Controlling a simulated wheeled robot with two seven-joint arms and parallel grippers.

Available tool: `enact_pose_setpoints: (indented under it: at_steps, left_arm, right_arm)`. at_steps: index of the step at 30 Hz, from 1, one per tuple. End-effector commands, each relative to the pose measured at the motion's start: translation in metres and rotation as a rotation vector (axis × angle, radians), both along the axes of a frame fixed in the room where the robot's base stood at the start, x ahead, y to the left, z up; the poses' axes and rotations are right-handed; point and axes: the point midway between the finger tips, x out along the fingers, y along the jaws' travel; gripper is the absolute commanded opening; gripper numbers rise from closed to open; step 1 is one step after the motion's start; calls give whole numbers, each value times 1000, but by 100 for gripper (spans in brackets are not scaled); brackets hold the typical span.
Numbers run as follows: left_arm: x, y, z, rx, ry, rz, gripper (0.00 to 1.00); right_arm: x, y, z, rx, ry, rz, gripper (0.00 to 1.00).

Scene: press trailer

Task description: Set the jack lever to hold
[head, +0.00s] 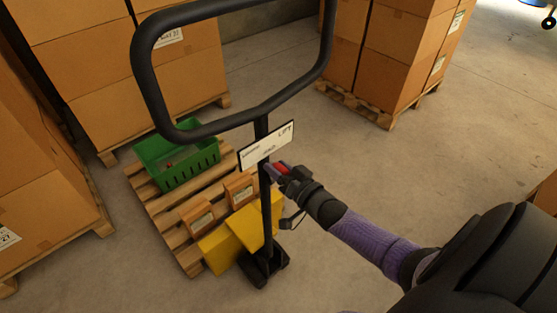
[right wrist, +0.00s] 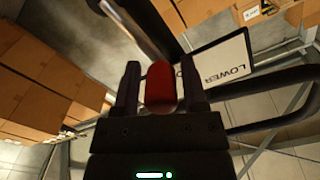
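The pallet jack's black loop handle (head: 147,80) rises upright on its post, with a white label plate (head: 266,147) below the loop. The plate reads LIFT at its right end, and smaller words lie to the left. The red jack lever (head: 282,168) sits just under the plate, right of the post. My right gripper (head: 276,171) is at the lever. In the right wrist view, the red knob (right wrist: 161,87) lies between the two fingers, with narrow gaps seeming to show on both sides. The plate's LOWER end (right wrist: 222,68) shows beyond. My left gripper is not in view.
The jack's yellow body (head: 222,246) stands at a wooden pallet (head: 160,207) bearing a green crate (head: 178,160) and small cartons (head: 239,189). Stacked boxes on pallets stand at left and behind (head: 400,55).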

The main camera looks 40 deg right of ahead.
Motion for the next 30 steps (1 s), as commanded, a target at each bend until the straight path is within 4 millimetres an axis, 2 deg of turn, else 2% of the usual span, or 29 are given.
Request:
enact_pose_setpoints:
  at_steps: [1,2,11,14,21,24,30]
  left_arm:
    - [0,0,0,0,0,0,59]
    - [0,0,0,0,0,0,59]
    - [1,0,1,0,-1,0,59]
    - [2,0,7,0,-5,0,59]
    - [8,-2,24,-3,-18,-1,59]
    - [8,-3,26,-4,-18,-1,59]
    - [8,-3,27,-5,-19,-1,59]
  right_arm:
    - [0,0,0,0,0,0,67]
    - [0,0,0,0,0,0,73]
    - [-2,0,1,0,0,1,73]
    - [-15,-1,2,0,3,1,73]
    - [-70,-5,3,0,3,0,73]
    - [-87,-6,2,0,1,0,73]
    - [-100,-7,1,0,-1,0,73]
